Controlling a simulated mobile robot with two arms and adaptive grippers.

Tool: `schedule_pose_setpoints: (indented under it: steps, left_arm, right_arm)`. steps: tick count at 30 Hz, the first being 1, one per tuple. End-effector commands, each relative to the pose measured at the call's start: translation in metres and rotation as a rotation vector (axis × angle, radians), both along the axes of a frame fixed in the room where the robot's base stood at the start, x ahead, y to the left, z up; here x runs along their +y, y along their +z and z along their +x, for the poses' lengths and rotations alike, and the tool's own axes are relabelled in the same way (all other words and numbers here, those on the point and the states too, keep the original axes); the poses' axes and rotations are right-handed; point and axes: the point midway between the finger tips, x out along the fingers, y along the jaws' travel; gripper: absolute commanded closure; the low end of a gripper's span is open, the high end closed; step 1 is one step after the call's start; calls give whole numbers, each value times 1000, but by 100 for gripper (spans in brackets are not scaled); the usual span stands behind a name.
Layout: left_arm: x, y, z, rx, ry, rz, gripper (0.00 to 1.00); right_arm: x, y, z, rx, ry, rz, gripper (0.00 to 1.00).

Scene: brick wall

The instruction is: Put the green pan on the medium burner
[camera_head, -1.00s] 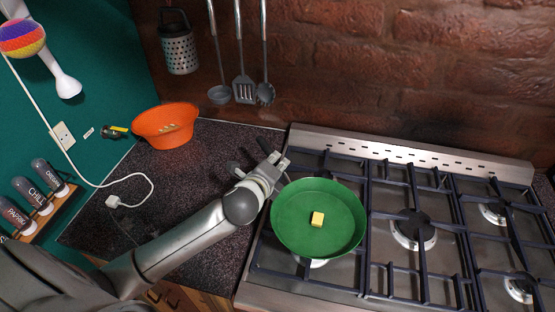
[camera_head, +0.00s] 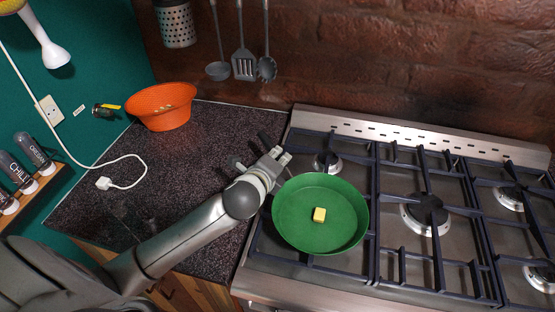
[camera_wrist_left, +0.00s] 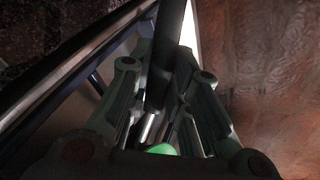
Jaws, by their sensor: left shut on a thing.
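My left gripper (camera_head: 277,163) is shut on the pan's dark handle at the pan's upper left side. In the left wrist view the dark handle (camera_wrist_left: 169,45) stands between the fingers, with a bit of green pan (camera_wrist_left: 162,149) below. The back left burner (camera_head: 328,162) shows just behind the pan. My right gripper is not in view.
The stove (camera_head: 400,285) has raised dark grates and a large middle burner (camera_head: 425,213), with more burners at the right. An orange bowl (camera_head: 160,106) stands on the dark counter (camera_head: 190,165). Utensils (camera_head: 243,62) hang on the brick wall. A white cable (camera_head: 105,162) lies at left.

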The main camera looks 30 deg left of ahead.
Motion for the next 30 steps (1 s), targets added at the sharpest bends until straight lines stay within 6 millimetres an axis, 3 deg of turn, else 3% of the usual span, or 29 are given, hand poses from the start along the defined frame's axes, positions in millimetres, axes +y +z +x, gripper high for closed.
schedule_pose_setpoints:
  steps: [28, 29, 30]
  left_arm:
    - [0, -8, 1, -7, -1, -3, 100]
    - [0, -7, 1, -7, -1, -3, 80]
    - [0, -7, 1, -7, -1, -3, 75]
  right_arm:
    - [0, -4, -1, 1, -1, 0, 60]
    - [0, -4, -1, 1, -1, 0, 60]
    - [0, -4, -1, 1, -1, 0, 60]
